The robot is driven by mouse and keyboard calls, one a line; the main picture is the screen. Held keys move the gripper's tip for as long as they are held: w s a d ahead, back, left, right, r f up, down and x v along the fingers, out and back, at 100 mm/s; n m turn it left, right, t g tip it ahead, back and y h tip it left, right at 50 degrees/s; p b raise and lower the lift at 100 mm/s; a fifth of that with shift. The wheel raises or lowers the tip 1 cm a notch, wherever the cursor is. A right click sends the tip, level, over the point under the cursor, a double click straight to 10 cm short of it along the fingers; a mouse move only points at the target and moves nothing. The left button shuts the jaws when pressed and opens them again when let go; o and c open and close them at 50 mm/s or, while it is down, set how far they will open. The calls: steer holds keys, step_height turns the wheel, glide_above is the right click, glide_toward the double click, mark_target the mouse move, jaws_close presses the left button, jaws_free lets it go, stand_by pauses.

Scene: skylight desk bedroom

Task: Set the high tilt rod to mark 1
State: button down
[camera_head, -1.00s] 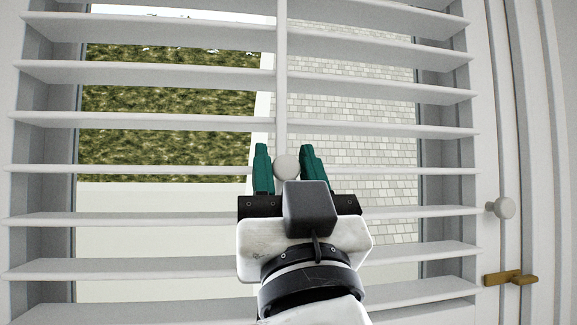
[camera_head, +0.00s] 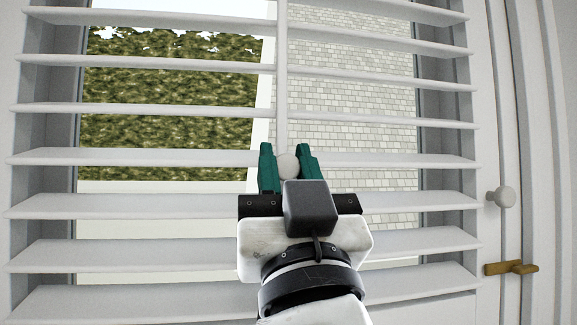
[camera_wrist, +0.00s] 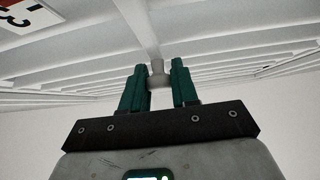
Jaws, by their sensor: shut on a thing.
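The tilt rod (camera_head: 282,75) is a thin white vertical bar in front of the white slats, with a round pale knob (camera_head: 288,167) at its lower end. My gripper (camera_head: 288,150) has its two green fingers on either side of the knob and is shut on it. In the wrist view the knob (camera_wrist: 157,74) sits between the green fingertips, with the rod running up from it. A white placard (camera_wrist: 22,22) with a black 3 and a red patch is cut off at the top left of the wrist view. No mark 1 is legible.
White louvred slats (camera_head: 120,205) fill most of the head view, with a hedge and pale brick wall visible through the gaps. On the right frame are a round white knob (camera_head: 501,197) and a brass latch (camera_head: 508,268).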

step_height(320, 180, down, 3)
steer(key=shift+r+b, duration=0.2)
steer(key=shift+b, duration=0.6)
steer(key=c, duration=0.9)
jaws_free()
steer(key=b+v, duration=0.4)
steer(key=v, duration=0.6)
steer(key=shift+s+d+f, duration=0.1)
steer(key=shift+s+f, duration=0.15)
steer(key=shift+s, duration=0.05)
